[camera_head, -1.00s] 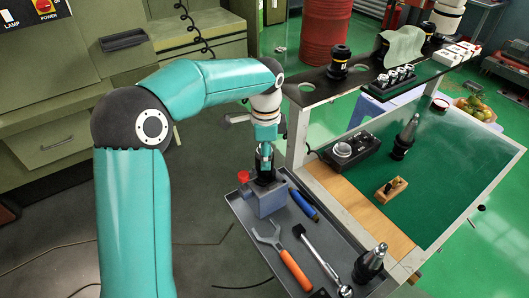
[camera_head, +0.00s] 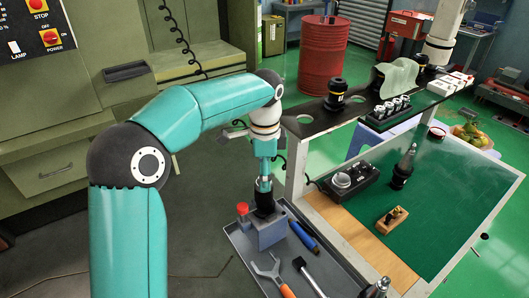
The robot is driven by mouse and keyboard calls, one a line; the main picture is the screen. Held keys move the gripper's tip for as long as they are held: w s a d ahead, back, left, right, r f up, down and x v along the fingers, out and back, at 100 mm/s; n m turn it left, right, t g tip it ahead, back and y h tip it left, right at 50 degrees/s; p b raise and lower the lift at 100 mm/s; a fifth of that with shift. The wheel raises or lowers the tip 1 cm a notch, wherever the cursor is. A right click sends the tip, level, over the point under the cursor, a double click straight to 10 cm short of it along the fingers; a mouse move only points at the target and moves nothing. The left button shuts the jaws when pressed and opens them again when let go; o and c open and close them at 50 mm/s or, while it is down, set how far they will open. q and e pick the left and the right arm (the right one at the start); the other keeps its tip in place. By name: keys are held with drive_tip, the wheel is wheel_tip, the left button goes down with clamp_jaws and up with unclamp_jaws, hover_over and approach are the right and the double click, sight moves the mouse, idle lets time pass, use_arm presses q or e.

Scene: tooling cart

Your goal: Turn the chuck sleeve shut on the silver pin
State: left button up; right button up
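My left gripper (camera_head: 265,181) points straight down from the teal arm, just above the black tool holder (camera_head: 264,202). The holder stands upright in a grey block (camera_head: 266,236) at the far end of the tray. A narrow silver part shows at the fingertips, over the holder. I cannot tell the silver pin, the chuck sleeve and the fingers apart there, nor whether the fingers touch the sleeve or are closed. My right gripper is not in view.
A black shelf (camera_head: 305,105) and a green-topped table (camera_head: 448,225) stand to the right.

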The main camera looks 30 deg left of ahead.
use_arm(q)
wheel_tip(320, 180, up, 7)
drive_tip(key=shift+r, duration=0.1)
idle(0.7)
